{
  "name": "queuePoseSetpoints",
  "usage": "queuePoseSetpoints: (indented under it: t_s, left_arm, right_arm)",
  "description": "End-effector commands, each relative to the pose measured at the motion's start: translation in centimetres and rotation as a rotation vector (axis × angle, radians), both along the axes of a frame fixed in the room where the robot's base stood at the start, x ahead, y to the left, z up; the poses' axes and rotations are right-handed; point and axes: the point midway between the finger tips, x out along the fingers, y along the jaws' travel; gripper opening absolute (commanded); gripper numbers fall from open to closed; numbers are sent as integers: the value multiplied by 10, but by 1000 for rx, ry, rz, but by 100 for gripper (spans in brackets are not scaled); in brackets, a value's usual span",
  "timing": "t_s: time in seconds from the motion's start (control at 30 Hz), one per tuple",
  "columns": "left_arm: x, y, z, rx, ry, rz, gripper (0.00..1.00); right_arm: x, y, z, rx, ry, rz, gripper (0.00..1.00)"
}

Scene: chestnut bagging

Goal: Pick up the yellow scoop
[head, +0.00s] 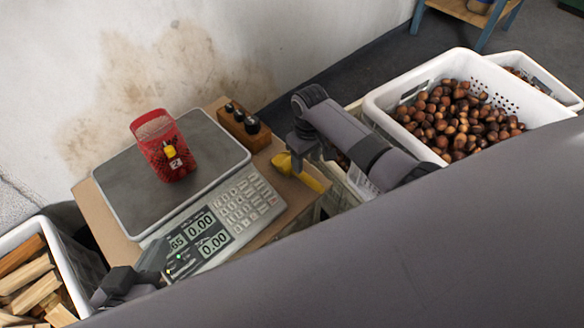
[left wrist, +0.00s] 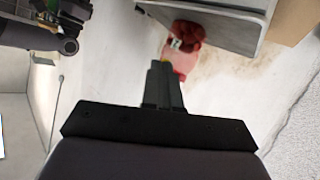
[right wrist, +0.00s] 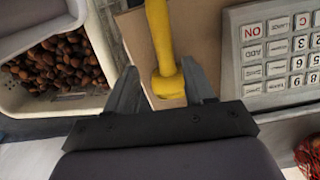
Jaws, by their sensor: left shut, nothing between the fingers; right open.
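The yellow scoop (head: 312,181) lies at the right end of the board beside the scale, partly hidden behind my right gripper (head: 303,148) in the head view. In the right wrist view the scoop's yellow handle (right wrist: 161,35) runs between the two spread fingers of my right gripper (right wrist: 162,84). The fingers are open, one on each side, and not closed on it. My left gripper (head: 122,282) is shut and empty, low at the left near the scale; its closed fingers show in the left wrist view (left wrist: 160,70).
The scale (head: 215,150) with its keypad carries a red net bag (head: 162,148). A wooden block with dark weights (head: 238,127) stands behind the scoop. A white crate of chestnuts (head: 385,97) is at the right. A crate of firewood (head: 68,262) is at the lower left.

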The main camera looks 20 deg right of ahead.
Motion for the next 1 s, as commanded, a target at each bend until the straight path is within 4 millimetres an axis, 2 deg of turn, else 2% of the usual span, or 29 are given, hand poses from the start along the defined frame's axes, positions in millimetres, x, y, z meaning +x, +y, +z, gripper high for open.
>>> queuePoseSetpoints:
  t_s: [0.03,0.23,0.37,0.6,0.87,0.9,0.97,1.0]
  left_arm:
    - [1,-2,-3,-15,-1,-5,0]
    - [3,-9,-3,-54,1,-16,0]
    - [4,-16,-7,-97,1,-31,0]
    - [3,-9,-9,-66,-64,-25,0]
    - [3,-7,-6,-51,-81,-21,0]
    - [3,-7,-6,-51,-81,-21,0]
    - [3,-7,-6,-51,-81,-21,0]
    - [3,-7,-6,-52,-80,-20,0]
  right_arm:
    - [0,1,-8,1,1,1,53]
    - [0,2,-19,1,-2,1,53]
    - [-1,4,-34,1,-1,1,53]
    - [-1,7,-63,1,-2,1,53]
    - [-1,7,-64,1,-4,1,53]
    - [-1,7,-64,1,-4,1,50]
    - [-1,6,-64,1,-4,1,30]
    - [-1,6,-64,1,-4,1,17]
